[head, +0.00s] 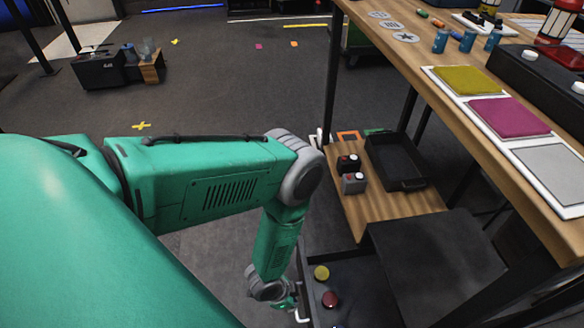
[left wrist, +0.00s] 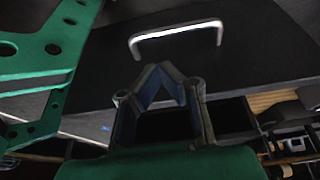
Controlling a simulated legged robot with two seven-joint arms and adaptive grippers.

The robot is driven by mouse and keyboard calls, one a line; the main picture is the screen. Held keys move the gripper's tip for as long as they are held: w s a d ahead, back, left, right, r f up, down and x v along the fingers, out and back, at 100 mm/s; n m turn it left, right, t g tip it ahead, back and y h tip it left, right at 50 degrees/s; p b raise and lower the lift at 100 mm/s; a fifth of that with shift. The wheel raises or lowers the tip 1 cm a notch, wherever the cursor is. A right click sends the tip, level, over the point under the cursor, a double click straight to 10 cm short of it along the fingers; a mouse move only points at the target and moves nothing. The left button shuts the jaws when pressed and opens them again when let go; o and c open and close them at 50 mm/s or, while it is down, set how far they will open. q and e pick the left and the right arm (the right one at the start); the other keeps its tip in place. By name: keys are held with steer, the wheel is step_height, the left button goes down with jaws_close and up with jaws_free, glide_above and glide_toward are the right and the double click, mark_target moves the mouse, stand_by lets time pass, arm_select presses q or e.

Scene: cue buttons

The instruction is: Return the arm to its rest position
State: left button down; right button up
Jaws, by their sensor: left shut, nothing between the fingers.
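My left arm, green with grey joints, reaches down at the middle of the head view. Its gripper (head: 287,302) is small and partly hidden there, beside the front of an open dark drawer (head: 350,292). In the left wrist view the left gripper (left wrist: 160,72) is shut, with its fingertips together and nothing between them. A pale bar handle (left wrist: 178,40) on a dark panel lies beyond the fingertips, apart from them in the picture. In the drawer sit a yellow button (head: 321,273) and a red button (head: 330,299). My right gripper is not in view.
A wooden table (head: 440,45) at right bears yellow, magenta and grey pads. On a lower wooden shelf (head: 390,205) are a black tray (head: 398,165) and two small button boxes (head: 350,172). Open floor (head: 215,75) lies behind my arm.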

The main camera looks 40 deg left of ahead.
arm_select(q)
steer(key=shift+p+v, duration=0.45)
steer(key=shift+v, duration=0.75)
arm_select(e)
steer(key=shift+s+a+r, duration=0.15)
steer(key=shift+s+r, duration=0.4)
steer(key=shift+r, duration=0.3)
